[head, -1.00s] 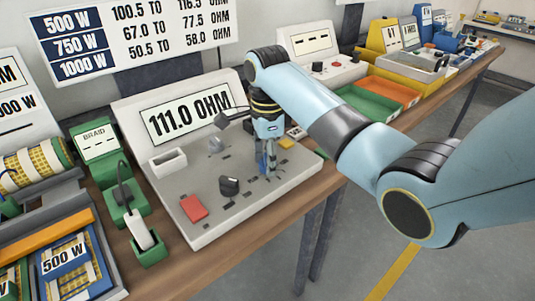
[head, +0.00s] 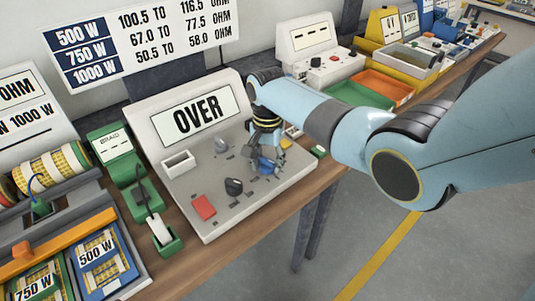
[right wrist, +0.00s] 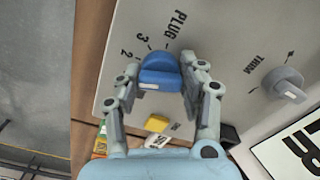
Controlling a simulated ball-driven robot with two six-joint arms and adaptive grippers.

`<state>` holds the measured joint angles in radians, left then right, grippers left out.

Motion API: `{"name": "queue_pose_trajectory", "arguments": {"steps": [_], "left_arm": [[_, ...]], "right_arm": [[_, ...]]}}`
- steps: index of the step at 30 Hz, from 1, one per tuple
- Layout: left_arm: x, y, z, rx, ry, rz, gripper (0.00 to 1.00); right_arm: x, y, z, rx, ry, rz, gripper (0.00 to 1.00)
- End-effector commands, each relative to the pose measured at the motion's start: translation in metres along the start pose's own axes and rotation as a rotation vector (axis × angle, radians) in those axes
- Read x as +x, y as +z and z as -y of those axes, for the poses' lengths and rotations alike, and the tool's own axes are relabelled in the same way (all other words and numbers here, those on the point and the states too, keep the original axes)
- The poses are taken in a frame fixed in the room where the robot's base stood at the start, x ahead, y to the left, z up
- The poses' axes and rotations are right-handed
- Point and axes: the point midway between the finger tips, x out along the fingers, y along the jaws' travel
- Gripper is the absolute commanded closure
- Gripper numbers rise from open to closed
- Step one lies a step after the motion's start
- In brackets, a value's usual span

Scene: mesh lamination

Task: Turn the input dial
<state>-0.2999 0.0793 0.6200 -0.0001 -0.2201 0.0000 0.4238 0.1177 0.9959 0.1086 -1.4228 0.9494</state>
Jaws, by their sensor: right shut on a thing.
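The blue dial (right wrist: 158,72) sits on the grey meter panel (right wrist: 225,60), with marks reading 2, 3 and PLUG around it. My right gripper (right wrist: 161,68) is shut on the dial, one finger on each side. In the head view the dial (head: 266,164) shows low under my right gripper (head: 265,155), partly hidden by it. The meter's display (head: 199,114) reads OVER. My left gripper is in neither view.
A grey TRIM knob (right wrist: 284,84) stands apart from my fingers. A yellow piece (right wrist: 157,123) shows below the dial in the wrist view. A black knob (head: 234,187) and red button (head: 203,207) stand on the panel's front part.

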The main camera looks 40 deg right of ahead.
Motion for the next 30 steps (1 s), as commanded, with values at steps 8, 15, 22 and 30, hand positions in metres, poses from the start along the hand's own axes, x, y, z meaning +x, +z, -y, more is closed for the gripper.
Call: {"name": "queue_pose_trajectory", "arguments": {"steps": [8, 15, 22, 30], "left_arm": [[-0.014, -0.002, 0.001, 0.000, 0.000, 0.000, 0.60], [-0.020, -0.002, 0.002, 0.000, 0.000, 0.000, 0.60], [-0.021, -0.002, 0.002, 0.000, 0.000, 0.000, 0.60], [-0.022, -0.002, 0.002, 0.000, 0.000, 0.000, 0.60]], "right_arm": [[-0.002, 0.000, 0.000, -0.214, 0.000, 0.000, 0.92], [-0.001, 0.000, 0.000, -0.334, 0.000, 0.000, 0.92], [0.000, 0.000, 0.000, -0.386, 0.000, 0.000, 0.92], [0.000, 0.000, 0.000, -0.396, 0.000, 0.000, 0.92]]}}
